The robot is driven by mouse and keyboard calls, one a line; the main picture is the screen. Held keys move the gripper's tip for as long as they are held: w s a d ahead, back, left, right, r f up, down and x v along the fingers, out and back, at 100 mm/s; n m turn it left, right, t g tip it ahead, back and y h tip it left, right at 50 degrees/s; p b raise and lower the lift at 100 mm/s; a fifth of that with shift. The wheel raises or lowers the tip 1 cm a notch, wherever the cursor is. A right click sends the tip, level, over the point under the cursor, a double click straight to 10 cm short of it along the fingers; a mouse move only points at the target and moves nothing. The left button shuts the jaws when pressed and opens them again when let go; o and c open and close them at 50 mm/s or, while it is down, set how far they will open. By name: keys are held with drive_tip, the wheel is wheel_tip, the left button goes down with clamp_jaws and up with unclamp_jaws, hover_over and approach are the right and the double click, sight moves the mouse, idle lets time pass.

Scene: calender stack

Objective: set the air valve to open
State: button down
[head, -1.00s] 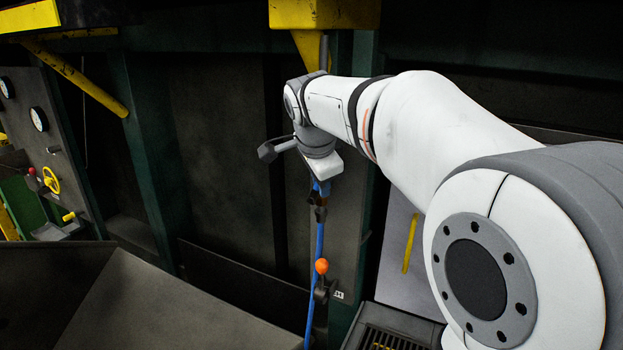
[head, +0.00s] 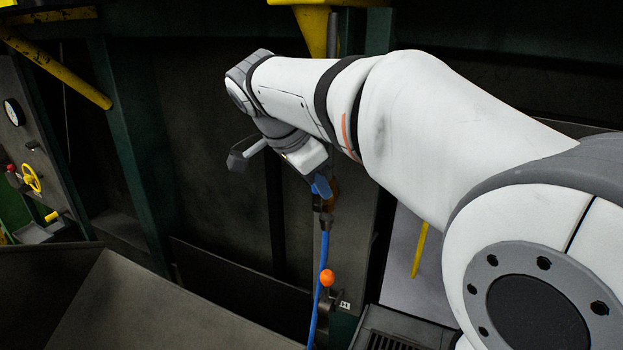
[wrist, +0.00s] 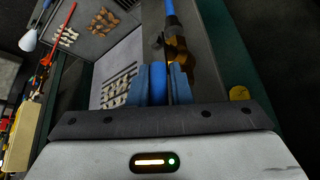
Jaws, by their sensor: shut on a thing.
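The air valve (head: 327,202) is a small brownish fitting at the top of a blue hose, in the middle of the head view. In the wrist view its brass-coloured body (wrist: 180,58) is just beyond my fingertips, in line with the blue hose (wrist: 172,14). My gripper (wrist: 169,76) has blue fingers. In the head view my gripper (head: 322,187) reaches the valve from above, tilted.
An orange ball knob (head: 327,278) sits lower along the hose. A yellow bar (head: 420,250) is right of the hose. A large sloped grey surface (head: 170,310) fills the lower left.

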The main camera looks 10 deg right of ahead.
drive_tip(key=shift+s+f, duration=0.1)
drive_tip(key=shift+f, duration=0.1)
drive_tip(key=c, duration=1.4)
unclamp_jaws()
drive_tip(key=shift+d+r, duration=0.1)
drive_tip(key=shift+d, duration=0.05)
drive_tip(key=shift+r, duration=0.15)
drive_tip(key=b+v, duration=0.1)
drive_tip(key=v, duration=0.6)
drive_tip(key=shift+s+a+r, duration=0.1)
drive_tip(key=shift+a+r, duration=0.15)
drive_tip(key=shift+a, duration=0.1)
